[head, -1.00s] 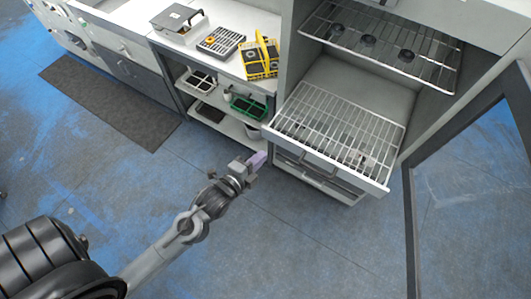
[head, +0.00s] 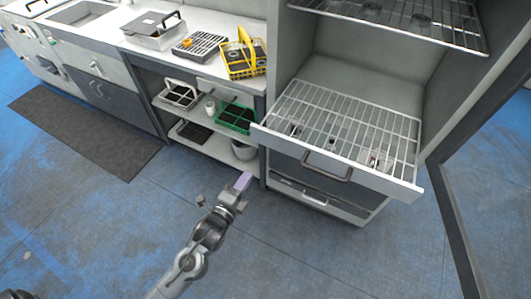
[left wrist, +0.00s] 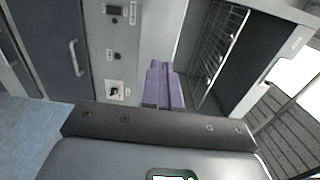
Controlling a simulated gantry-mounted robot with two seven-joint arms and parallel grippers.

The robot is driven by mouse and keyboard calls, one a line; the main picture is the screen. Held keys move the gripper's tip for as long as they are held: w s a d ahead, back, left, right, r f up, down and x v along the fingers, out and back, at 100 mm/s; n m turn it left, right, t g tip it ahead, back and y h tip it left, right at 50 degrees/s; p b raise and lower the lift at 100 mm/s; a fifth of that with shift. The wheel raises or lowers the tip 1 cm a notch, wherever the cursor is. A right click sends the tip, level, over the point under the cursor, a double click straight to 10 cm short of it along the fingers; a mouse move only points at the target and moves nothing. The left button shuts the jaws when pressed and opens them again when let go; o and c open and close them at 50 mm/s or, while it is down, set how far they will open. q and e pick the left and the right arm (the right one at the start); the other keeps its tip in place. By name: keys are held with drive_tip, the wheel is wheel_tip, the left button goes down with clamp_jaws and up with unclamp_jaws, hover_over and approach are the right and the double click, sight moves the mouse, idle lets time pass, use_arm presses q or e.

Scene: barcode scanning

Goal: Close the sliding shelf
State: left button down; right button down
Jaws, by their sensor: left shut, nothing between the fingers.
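A wire rack also shows at the upper right of the left wrist view (left wrist: 222,38). My left gripper (head: 243,181) has purple fingers, shut and empty. It is in front of the cabinet, left of and below the shelf's front panel, apart from it in the head view. The purple fingers show mid-picture in the left wrist view (left wrist: 163,85). My right gripper is in neither view.
An upper wire rack (head: 400,22) holds several dark round things. An open dark-framed door (head: 460,225) stands at the right. A counter with a yellow caddy (head: 243,58) and a green crate (head: 235,117) below is at the left.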

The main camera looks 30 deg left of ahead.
sight(270, 141)
use_arm(q)
drive_tip(key=w, duration=0.4)
drive_tip(key=w+b, duration=0.1)
drive_tip(key=w, duration=0.3)
drive_tip(key=w+b, duration=0.1)
drive_tip(key=w, duration=0.4)
drive_tip(key=shift+w+a, duration=0.1)
drive_tip(key=shift+a, duration=0.25)
drive_tip(key=shift+w, duration=0.3)
drive_tip(key=shift+a, duration=0.1)
